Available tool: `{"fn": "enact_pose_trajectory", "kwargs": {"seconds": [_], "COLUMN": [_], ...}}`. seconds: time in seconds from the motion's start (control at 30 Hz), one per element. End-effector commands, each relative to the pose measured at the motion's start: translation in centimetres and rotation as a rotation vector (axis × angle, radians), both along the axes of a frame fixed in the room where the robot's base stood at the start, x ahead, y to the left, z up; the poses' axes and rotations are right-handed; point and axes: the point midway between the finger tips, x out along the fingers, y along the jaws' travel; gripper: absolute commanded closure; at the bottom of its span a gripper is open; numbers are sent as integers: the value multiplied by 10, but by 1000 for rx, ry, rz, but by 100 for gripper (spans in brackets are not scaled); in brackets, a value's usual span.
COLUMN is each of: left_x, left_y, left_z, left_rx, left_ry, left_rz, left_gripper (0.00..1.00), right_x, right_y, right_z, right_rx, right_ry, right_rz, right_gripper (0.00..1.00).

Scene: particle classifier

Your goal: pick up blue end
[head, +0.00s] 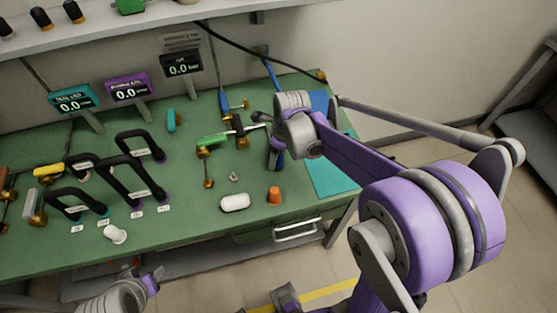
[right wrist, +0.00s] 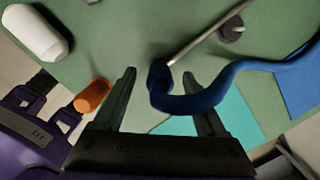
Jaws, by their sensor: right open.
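The blue end (right wrist: 160,80) is the tip of a thick blue hose (right wrist: 235,75). In the right wrist view it sits between the two fingers of my right gripper (right wrist: 158,77), which is open. I cannot tell whether a finger touches it. In the head view a blue cable (head: 271,75) runs down from the wall and disappears behind my right wrist. The right gripper (head: 264,120) is over the right part of the green bench, and the blue end is not clear there. Part of my left gripper (head: 153,278) shows low at the left, in front of the bench.
An orange cap (head: 274,196) and a white cylinder (head: 235,203) lie near the bench's front edge. A metal rod (right wrist: 205,35) passes close to the blue end. Black handles (head: 130,178) crowd the left. A teal mat (head: 330,178) lies at the right.

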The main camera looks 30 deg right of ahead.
Motion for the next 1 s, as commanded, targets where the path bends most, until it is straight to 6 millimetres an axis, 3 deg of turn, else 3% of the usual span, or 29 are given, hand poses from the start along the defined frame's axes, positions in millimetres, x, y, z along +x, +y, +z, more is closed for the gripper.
{"fn": "enact_pose_trajectory", "kwargs": {"seconds": [0.13, 0.53, 1.0], "left_x": [0, 0, 0], "left_y": [0, 0, 0], "left_z": [0, 0, 1], "left_rx": [0, 0, 0], "left_ry": [0, 0, -1], "left_rz": [0, 0, 0], "left_gripper": [50, 50, 50], "right_x": [0, 0, 0], "right_y": [0, 0, 0], "right_z": [0, 1, 9], "right_rx": [0, 0, 0], "right_ry": [0, 0, 0], "right_rz": [0, 0, 0], "right_gripper": [28, 100, 100]}}
